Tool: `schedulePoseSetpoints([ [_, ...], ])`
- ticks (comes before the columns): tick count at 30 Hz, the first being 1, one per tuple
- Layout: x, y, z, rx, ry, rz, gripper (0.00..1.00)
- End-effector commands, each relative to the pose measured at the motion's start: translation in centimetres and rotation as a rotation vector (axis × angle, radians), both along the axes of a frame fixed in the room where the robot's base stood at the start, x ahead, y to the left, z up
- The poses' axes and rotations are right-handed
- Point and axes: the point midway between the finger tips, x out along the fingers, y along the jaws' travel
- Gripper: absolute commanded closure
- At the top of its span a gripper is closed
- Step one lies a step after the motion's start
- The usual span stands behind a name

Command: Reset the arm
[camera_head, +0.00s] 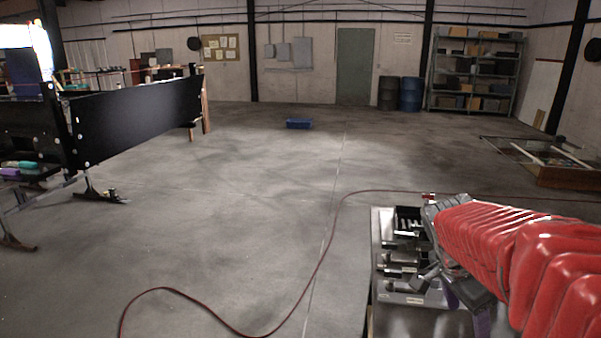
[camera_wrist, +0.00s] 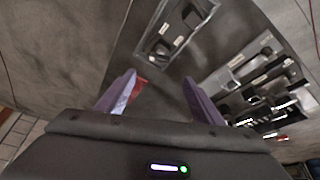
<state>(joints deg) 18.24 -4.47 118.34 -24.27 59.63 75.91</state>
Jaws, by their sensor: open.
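My red-sleeved arm reaches in from the right edge in the head view. My gripper (camera_wrist: 157,88) shows in the wrist view with its two purple-grey fingers spread apart and nothing between them. In the head view one purple finger (camera_head: 482,318) shows low at the right, over a bench or cart top (camera_head: 405,322). In the wrist view the fingers point toward that dark top and a grey tray (camera_wrist: 148,50) on it. A small red patch, which I cannot identify, shows beside the left finger.
A second tray (camera_wrist: 222,76) with dark parts lies right in the wrist view. A black-sided conveyor (camera_head: 135,122) stands at left. A red cable (camera_head: 318,270) crosses the floor. A blue crate (camera_head: 299,123) stands farther back. Shelving (camera_head: 470,70) lines the back wall. The middle floor is open.

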Motion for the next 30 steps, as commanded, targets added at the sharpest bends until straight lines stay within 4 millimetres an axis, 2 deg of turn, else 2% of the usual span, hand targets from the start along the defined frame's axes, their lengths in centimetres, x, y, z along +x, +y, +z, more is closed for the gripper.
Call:
schedulePoseSetpoints([
  [5, 0.0, 0.6, -0.7, 0.019, 0.059, 0.167, 0.39],
  [11, -1.1, 2.8, -2.0, 0.067, 0.129, 0.418, 0.39],
  [17, -2.5, 6.4, -2.0, 0.092, 0.147, 0.695, 0.39],
  [24, -4.7, 11.6, -1.4, 0.079, 0.12, 1.031, 0.39],
  [30, -6.5, 15.5, -0.7, 0.046, 0.074, 1.237, 0.39],
])
